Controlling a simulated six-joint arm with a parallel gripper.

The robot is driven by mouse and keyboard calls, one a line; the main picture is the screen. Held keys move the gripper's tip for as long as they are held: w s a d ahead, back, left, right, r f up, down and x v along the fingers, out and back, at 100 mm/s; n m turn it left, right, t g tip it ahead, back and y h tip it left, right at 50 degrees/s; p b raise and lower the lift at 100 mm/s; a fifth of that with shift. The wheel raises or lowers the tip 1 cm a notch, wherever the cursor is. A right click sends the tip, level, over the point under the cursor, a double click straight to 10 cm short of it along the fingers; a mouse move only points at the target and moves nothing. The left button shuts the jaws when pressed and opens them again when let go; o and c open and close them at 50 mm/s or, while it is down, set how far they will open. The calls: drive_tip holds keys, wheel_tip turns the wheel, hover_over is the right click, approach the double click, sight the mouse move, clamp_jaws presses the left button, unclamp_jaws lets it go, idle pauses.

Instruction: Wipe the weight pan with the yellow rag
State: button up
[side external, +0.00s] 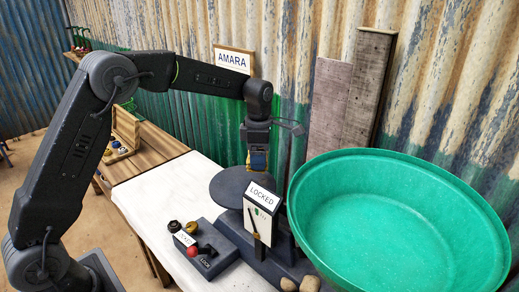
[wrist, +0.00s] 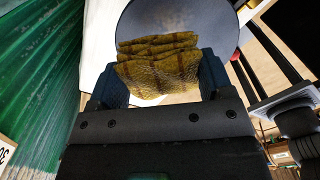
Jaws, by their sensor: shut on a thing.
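My gripper (side external: 258,163) is shut on the yellow rag (wrist: 158,70). The rag is folded, with brown stripes, and sticks out beyond both fingers (wrist: 160,84) in the wrist view; a bit of it shows in the side view (side external: 257,160). The weight pan (side external: 228,187) is a round dark grey disc on the balance. In the wrist view the pan (wrist: 200,18) lies behind the rag. The gripper points down at the pan's far right part. I cannot tell whether the rag touches the pan.
A balance housing with a LOCKED sign (side external: 262,196) stands in front of the pan. A large green basin (side external: 400,215) is close on the right. Planks (side external: 365,90) lean behind.

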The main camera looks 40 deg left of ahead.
sight(259, 181)
wheel_tip(259, 181, down, 5)
drive_tip(key=shift+f, duration=0.1)
drive_tip(key=shift+d+f, duration=0.2)
drive_tip(key=shift+d, duration=0.05)
drive_tip(key=shift+d+f, duration=0.15)
drive_tip(key=shift+d, duration=0.3)
drive_tip(key=shift+c, duration=0.4)
drive_tip(key=shift+d, duration=1.35)
drive_tip(key=a, duration=0.4)
drive_tip(key=shift+r, duration=4.2)
